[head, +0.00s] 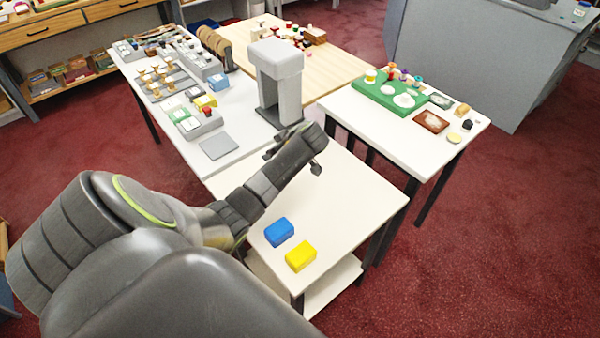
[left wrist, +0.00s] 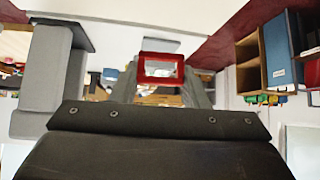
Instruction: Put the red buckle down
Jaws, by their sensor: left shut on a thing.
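The red buckle (left wrist: 145,70), a small rectangular frame with an open middle, shows in the left wrist view. My left gripper (left wrist: 162,84) is shut on it, with the buckle between the two grey fingertips. In the head view my left gripper (head: 316,168) is over the far part of the near white table (head: 355,205), close to the grey stand. There the arm hides most of the gripper, and I cannot make out the buckle. My right gripper is in neither view.
A blue block (head: 279,232) and a yellow block (head: 301,256) sit at the table's near end. The tall grey stand (head: 276,80) rises just beyond my gripper. A green board (head: 385,95) with small items lies on the right table. The near table's right part is clear.

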